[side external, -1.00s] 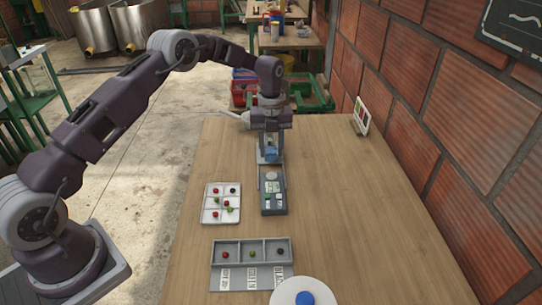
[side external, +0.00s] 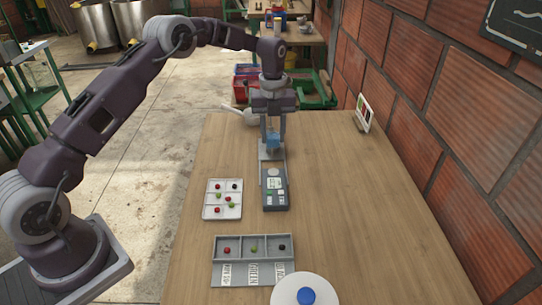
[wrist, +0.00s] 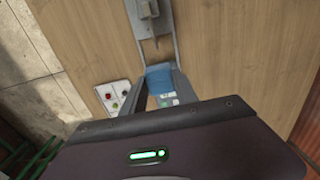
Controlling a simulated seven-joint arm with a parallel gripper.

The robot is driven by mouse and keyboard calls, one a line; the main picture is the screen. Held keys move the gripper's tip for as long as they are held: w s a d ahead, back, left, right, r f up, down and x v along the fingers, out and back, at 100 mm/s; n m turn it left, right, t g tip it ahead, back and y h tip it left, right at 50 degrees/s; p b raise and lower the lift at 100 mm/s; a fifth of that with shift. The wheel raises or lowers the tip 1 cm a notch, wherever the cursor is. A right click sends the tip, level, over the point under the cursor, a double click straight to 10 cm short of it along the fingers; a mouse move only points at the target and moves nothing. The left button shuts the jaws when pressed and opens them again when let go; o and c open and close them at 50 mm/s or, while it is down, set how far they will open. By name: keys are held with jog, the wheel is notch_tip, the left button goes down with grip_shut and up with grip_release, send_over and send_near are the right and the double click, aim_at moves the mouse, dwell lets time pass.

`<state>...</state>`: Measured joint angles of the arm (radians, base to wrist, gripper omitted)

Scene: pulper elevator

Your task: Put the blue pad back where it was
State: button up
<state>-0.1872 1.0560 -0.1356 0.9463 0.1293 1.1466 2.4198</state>
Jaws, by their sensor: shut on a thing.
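My gripper (side external: 273,143) points down above the far end of a narrow grey device. It is shut on a light blue pad (side external: 272,141), which also shows between the fingers in the wrist view (wrist: 159,76). The pad appears held above the table; the exact gap to what lies below is hard to tell. The grey device (side external: 275,200) has a pale round spot and small green and white labels, and a plain grey plate (side external: 270,153) lies at its far end. A darker blue disc (side external: 305,296) sits on a round white base at the near edge.
A white tray (side external: 222,213) with red, green and dark balls stands left of the device. A grey three-compartment box (side external: 253,234) with labels lies nearer. A white scoop-like thing (side external: 240,113) is at the back left, a small display (side external: 363,113) back right. The table's right side is clear.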

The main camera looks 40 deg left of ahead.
jog(key=s+a+n, duration=0.2)
jog(key=s+a, duration=0.1)
jog(key=a, duration=0.4)
jog(key=s+a+n, duration=0.2)
jog(key=a, duration=0.5)
jog(key=shift+n, duration=0.3)
jog(key=f, duration=1)
jog(key=shift+s+a+f, duration=0.15)
jog(key=shift+a+f, duration=0.05)
jog(key=shift+f, duration=0.15)
jog(key=o, duration=1.2)
jog(key=shift+f, duration=0.1)
